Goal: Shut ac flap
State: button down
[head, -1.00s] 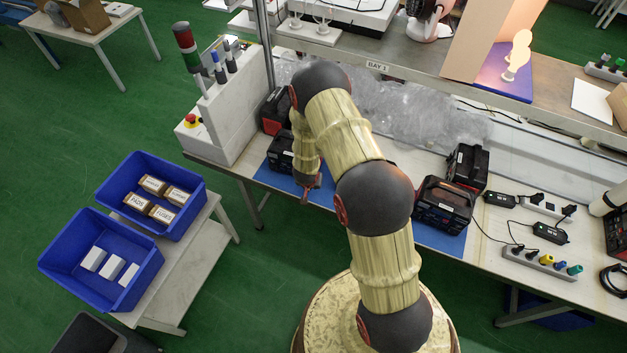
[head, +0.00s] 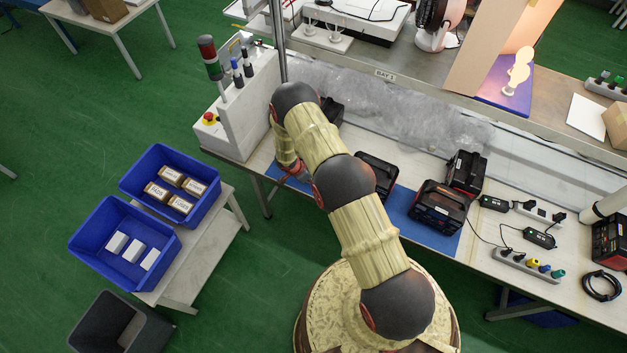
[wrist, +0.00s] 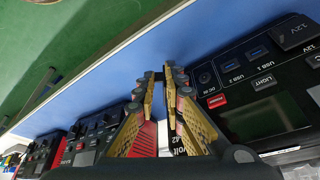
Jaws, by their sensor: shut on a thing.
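Black power stations stand along a bench on a blue mat (head: 403,213). One (head: 377,172) is just right of my arm, another (head: 438,207) further right, and one (head: 467,172) behind that. In the wrist view a power station panel (wrist: 262,85) with USB ports, a LIGHT button, a red button and a screen is at right, beside my fingers. I cannot make out the AC flap. My gripper (wrist: 163,77) has its fingers close together over the mat; what lies between the tips is hidden. In the head view my gripper (head: 298,174) is low at the mat's left end, partly hidden by my arm.
More power stations (wrist: 98,135) line the left of the wrist view. A grey console (head: 243,115) with a signal tower stands left of my arm. Blue bins (head: 125,245) sit on a side table at left. Cables and a socket strip (head: 527,262) lie at right.

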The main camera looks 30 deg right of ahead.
jog(key=w+m+b, duration=0.1)
jog(key=m+g+b, duration=0.1)
jog(key=m, duration=0.1)
jog(key=shift+w+f+b, duration=0.15)
jog(key=shift+w+b, duration=0.25)
jog(key=shift+w+m+g+b, duration=0.2)
jog(key=shift+m+g+b, duration=0.1)
jog(key=shift+m+b, duration=0.3)
jog(key=shift+w+m+g+b, duration=0.2)
jog(key=shift+m+g+b, duration=0.1)
jog(key=shift+m+b, duration=0.3)
jog(key=shift+m+y, duration=0.3)
jog(key=c, duration=1.9)
grip_release()
jog(key=shift+v, duration=4.1)
jog(key=shift+a, duration=0.1)
jog(key=shift+c, duration=0.4)
